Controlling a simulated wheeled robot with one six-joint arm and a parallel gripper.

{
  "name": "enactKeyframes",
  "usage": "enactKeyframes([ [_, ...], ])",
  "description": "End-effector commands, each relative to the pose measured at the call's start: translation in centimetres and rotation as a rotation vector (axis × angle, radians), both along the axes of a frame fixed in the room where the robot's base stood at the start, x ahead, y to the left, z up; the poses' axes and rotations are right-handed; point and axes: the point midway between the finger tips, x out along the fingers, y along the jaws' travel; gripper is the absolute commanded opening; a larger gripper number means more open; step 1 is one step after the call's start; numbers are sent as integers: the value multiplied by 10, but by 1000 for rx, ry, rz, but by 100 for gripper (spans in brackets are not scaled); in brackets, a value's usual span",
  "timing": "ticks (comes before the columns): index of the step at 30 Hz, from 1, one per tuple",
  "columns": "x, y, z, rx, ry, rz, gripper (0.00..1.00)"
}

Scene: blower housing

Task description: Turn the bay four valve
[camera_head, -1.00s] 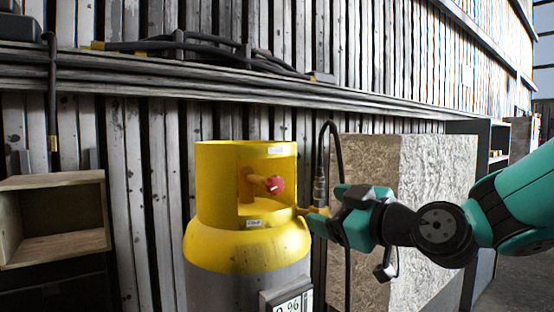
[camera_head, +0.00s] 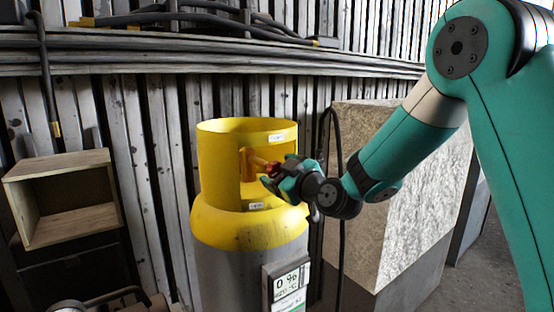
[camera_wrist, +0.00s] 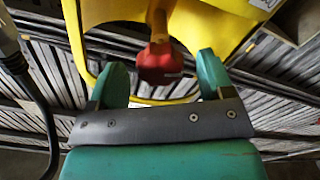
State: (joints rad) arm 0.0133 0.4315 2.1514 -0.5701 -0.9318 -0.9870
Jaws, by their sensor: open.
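The valve is a red knob (camera_wrist: 160,62) on an orange stem, set in the opening of a yellow collar (camera_head: 222,160) on top of a grey cylinder (camera_head: 230,275). In the head view the knob (camera_head: 272,169) is partly hidden by my gripper (camera_head: 278,176), which is at the collar's opening from the right. In the wrist view my gripper (camera_wrist: 163,78) is open, with one green finger on each side of the knob. Gaps show between the knob and both fingers. How deep the knob sits between them is hard to tell.
A display panel (camera_head: 287,287) reading 0 % is on the cylinder's front. A wooden open box (camera_head: 66,196) stands at left. A large pale block (camera_head: 385,190) stands at right, behind my arm.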

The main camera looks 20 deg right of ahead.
Motion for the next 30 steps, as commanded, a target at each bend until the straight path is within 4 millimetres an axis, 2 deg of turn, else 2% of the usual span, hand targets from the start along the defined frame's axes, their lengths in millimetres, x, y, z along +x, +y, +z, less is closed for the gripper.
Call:
enactKeyframes([
  [4,9,3,0,0,0,0,74],
  [12,10,3,-1,0,0,-1,74],
  [14,10,3,-1,0,0,-1,63],
  [19,10,3,-1,0,0,0,25],
  [30,9,4,-2,48,15,1,25],
])
